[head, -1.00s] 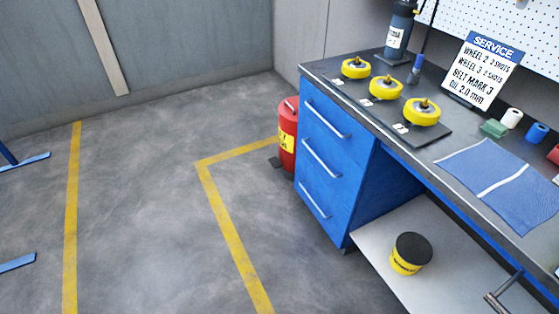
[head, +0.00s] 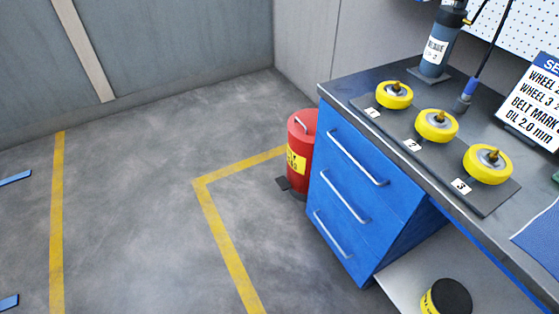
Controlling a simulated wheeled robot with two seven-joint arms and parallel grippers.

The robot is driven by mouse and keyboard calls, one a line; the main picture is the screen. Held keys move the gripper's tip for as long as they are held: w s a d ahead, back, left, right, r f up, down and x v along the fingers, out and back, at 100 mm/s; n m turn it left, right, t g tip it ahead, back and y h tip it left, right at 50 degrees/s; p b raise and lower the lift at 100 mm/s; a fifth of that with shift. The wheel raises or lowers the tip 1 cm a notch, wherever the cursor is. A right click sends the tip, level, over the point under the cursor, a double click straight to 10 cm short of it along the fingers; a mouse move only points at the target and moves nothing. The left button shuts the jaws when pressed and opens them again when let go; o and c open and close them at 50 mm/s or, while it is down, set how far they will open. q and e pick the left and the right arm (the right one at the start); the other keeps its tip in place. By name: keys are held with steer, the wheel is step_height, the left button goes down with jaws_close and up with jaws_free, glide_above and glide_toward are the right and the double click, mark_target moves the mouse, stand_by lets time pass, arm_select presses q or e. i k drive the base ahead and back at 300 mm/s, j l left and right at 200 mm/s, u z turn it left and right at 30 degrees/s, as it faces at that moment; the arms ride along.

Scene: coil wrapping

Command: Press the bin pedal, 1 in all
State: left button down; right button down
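Neither of my grippers is in the head view.
The blue cabinet (head: 352,200) and its bench stand right of the bin. Several things lie on the bench, among them yellow wheels (head: 437,125) on a dark plate and a service sign (head: 535,100). The grey floor (head: 130,210) left of the bin is free, with yellow lines.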

mark_target(283, 183)
steer(key=i+j, duration=0.3)
steer(key=i, duration=0.25)
steer(key=i+j+z, duration=0.15)
steer(key=i+j, duration=0.15)
steer(key=i, duration=0.25)
steer(key=i+j, duration=0.35)
steer(key=i, duration=0.2)
steer(key=i+j+z, duration=0.1)
steer(key=i+j, duration=0.25)
steer(key=i, duration=0.2)
